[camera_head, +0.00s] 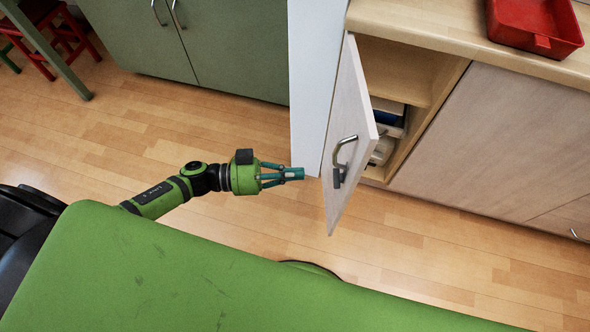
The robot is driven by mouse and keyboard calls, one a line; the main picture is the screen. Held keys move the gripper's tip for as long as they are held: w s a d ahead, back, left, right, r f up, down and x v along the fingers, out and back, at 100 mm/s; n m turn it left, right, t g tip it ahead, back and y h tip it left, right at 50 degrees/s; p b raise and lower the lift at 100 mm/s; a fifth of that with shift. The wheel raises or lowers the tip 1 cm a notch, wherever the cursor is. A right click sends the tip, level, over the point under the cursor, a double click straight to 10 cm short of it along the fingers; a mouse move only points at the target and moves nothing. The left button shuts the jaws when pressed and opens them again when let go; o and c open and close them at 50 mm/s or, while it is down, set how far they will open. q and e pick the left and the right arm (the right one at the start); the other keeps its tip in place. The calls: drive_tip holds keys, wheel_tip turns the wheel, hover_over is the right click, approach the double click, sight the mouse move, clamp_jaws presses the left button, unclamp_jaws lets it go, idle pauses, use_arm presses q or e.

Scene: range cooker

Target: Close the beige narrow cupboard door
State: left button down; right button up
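The beige narrow cupboard door (345,110) stands wide open, swung out from the counter toward me. It carries a curved metal handle (345,150) and a small dark part below it. The open cupboard (402,70) shows a shelf and a few stored items inside, partly hidden by the door. My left gripper (296,173) is to the left of the door, pointing right toward it, with a visible gap between them. Its teal fingers come together at the tips and hold nothing that I can see. My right gripper is not in view.
A white panel (316,90) stands just left of the door. A red tray (536,24) sits on the wooden worktop (420,24). Green cupboards (235,45) and a red stool (60,38) are at the back left. The wooden floor (440,245) right of the door is clear.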

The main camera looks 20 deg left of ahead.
sight(354, 170)
use_arm(q)
drive_tip(key=p+x, duration=0.1)
drive_tip(key=x, duration=0.9)
drive_tip(key=shift+w+d, duration=0.2)
drive_tip(key=shift+d, duration=0.15)
drive_tip(key=shift+d, duration=0.15)
